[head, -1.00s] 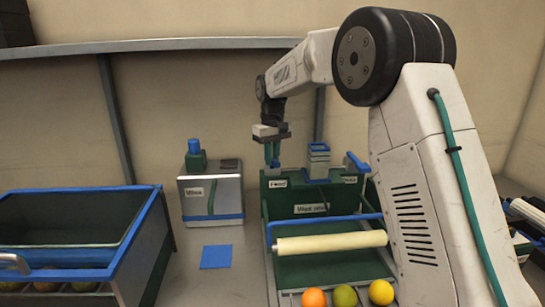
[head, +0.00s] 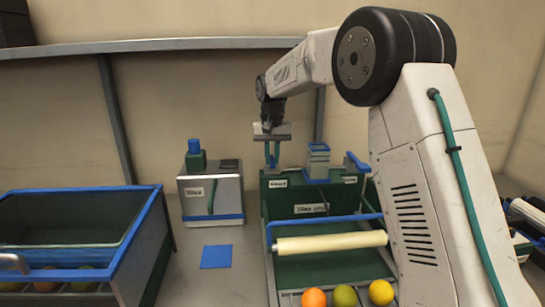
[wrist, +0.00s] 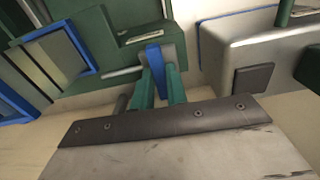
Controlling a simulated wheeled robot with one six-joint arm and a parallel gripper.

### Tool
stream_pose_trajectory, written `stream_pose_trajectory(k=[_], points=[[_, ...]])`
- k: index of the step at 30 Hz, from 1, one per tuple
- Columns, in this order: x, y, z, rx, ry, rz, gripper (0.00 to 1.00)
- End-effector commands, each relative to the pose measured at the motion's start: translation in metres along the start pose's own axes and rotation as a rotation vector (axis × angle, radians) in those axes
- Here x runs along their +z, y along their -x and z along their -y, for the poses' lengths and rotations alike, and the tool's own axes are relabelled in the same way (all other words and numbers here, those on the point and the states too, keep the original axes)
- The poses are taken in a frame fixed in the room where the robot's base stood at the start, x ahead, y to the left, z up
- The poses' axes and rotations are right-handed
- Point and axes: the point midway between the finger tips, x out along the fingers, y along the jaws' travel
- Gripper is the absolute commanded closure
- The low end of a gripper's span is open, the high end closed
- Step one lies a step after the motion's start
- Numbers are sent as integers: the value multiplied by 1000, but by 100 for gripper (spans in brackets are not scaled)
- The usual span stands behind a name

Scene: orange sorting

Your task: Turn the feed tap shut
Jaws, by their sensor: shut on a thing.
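The feed tap has a blue handle, seen in the wrist view (wrist: 154,58) at the green machine's edge. In the head view it is a small bit of blue at the fingertips, above a label that seems to read "Feed" (head: 278,183). My gripper (head: 272,160) points down at the machine's left end. In the wrist view its two green fingers (wrist: 161,88) are shut on the blue handle, one on each side. The fingers hide part of the handle and its base.
A second blue handle (head: 357,162) sits on the machine's right end, with a grey, blue-edged chute (head: 318,160) between. A metal box with a blue knob (head: 194,147) stands left. A blue-rimmed bin (head: 150,215) is far left. Oranges (head: 314,298) lie in front.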

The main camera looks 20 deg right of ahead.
Motion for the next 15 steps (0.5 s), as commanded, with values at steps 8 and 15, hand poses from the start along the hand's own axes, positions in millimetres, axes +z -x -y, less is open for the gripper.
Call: stream_pose_trajectory(k=[8, 15], points=[[-1, 2, 0, -1, -2, -4, 100], [0, 1, 0, -1, -1, -3, 64]])
